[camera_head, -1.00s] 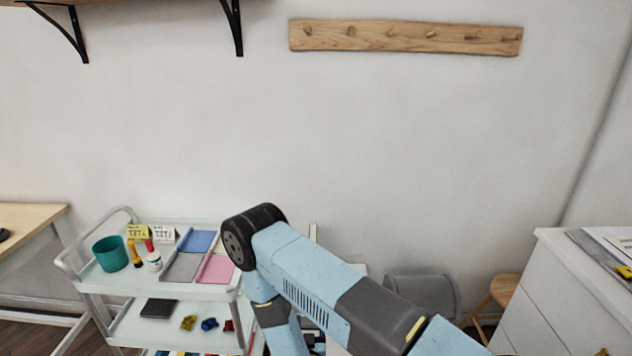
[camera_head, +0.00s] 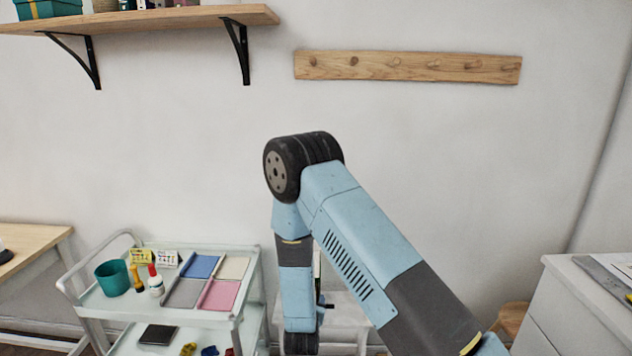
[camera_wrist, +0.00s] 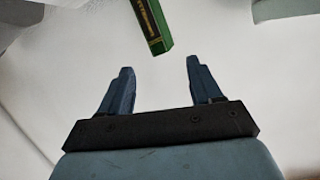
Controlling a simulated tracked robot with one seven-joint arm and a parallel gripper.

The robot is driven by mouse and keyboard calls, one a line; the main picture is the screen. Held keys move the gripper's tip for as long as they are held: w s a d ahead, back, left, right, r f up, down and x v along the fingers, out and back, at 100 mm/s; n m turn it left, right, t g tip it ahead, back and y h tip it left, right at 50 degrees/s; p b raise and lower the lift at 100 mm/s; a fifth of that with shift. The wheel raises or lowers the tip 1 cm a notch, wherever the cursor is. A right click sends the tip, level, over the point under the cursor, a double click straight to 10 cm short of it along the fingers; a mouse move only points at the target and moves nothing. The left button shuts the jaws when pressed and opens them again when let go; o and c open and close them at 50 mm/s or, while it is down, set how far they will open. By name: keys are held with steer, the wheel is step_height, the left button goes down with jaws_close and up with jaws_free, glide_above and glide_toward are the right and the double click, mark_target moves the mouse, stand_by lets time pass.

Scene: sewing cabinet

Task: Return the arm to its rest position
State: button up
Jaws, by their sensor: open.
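My arm rises from the lower right in the head view, bends at a black elbow joint, and its forearm hangs down beside the white cart (camera_head: 248,300). In the wrist view my gripper (camera_wrist: 158,85) is open, with its two blue fingers apart and nothing between them. A green box-like object (camera_wrist: 152,25) lies beyond the fingertips, apart from them, over a pale surface. In the head view the gripper's fingers are hidden or cut off at the bottom.
The cart's top holds a teal cup (camera_head: 113,278), a glue bottle (camera_head: 155,281) and a tray with coloured squares (camera_head: 217,295). A wooden shelf (camera_head: 150,19) and peg rail (camera_head: 410,67) are on the wall. A white cabinet (camera_head: 560,310) stands at right.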

steer(key=s+d+r+n+g+y, duration=0.15)
steer(key=d+r, duration=0.35)
steer(key=r, duration=1.1)
steer(key=s+d+r+g+y, duration=0.1)
steer(key=d+r+g+y, duration=0.2)
steer(key=r, duration=1.2)
steer(key=s+d+r+g+h, duration=0.1)
steer(key=s+d+r, duration=0.3)
steer(key=s, duration=0.6)
steer(key=s+d+r+n+g+h, duration=0.1)
steer(key=s+d+r, duration=0.4)
steer(key=s+d, duration=0.2)
steer(key=s+d+r+n+g+h, duration=0.1)
steer(key=s+d+r, duration=0.3)
steer(key=s, duration=0.8)
steer(key=shift+s+d+r+g, duration=0.3)
steer(key=shift+d+g, duration=0.25)
steer(key=shift+d, duration=0.55)
